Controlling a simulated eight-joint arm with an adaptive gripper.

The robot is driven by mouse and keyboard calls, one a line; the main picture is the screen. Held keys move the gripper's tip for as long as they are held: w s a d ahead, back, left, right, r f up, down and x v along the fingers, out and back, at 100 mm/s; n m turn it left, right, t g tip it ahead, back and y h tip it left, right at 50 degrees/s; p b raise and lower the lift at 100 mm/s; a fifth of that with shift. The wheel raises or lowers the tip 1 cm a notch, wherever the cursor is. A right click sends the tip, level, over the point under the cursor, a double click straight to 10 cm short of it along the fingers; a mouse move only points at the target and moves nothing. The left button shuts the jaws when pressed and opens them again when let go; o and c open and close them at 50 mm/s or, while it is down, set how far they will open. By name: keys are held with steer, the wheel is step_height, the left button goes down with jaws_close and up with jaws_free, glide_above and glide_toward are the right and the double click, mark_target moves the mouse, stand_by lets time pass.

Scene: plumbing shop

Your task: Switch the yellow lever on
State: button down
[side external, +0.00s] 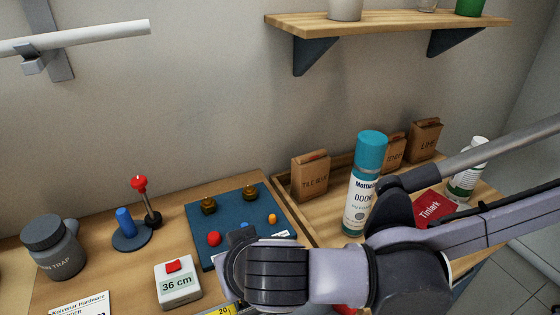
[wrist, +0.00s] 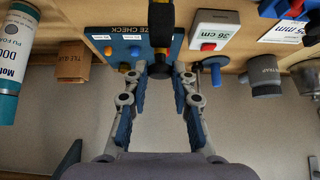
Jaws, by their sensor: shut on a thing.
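I cannot make out a yellow lever for certain in either view. In the wrist view, my gripper (wrist: 160,72) has its two blue-padded fingers closed around the lower end of a dark, handle-like thing (wrist: 160,27). What this thing belongs to is hidden. Behind it is a blue board (wrist: 115,28) with white labels, an orange knob (wrist: 135,49) and a small yellowish part (wrist: 124,68) near the left fingertip. In the side view, the board (side external: 230,218) carries brass fittings (side external: 208,205) and a red knob (side external: 214,239); my arm hides its front and my fingers.
Left of the board in the side view are a white 36 cm box (side external: 178,285), a red-topped stick (side external: 139,184), a blue post (side external: 125,221) and a grey jar (side external: 54,247). A teal-capped can (side external: 364,190) and brown boxes (side external: 311,176) stand right. A shelf (side external: 390,22) hangs above.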

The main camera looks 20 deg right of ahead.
stand_by(0.4)
steer(key=c, duration=1.1)
jaws_free()
step_height(320, 180, up, 10)
steer(key=w+d+f+g, duration=0.1)
steer(key=w+d+f, duration=0.1)
steer(key=d, duration=0.9)
steer(key=w+d+f+g, duration=0.1)
steer(key=d+f, duration=0.1)
steer(key=d, duration=1)
steer(key=s+d+f, duration=0.3)
steer(key=d, duration=0.5)
steer(key=s+d+f+t, duration=0.1)
steer(key=s+d+f, duration=0.2)
steer(key=d, duration=0.5)
steer(key=shift+s+f, duration=0.25)
steer(key=shift+f, duration=0.35)
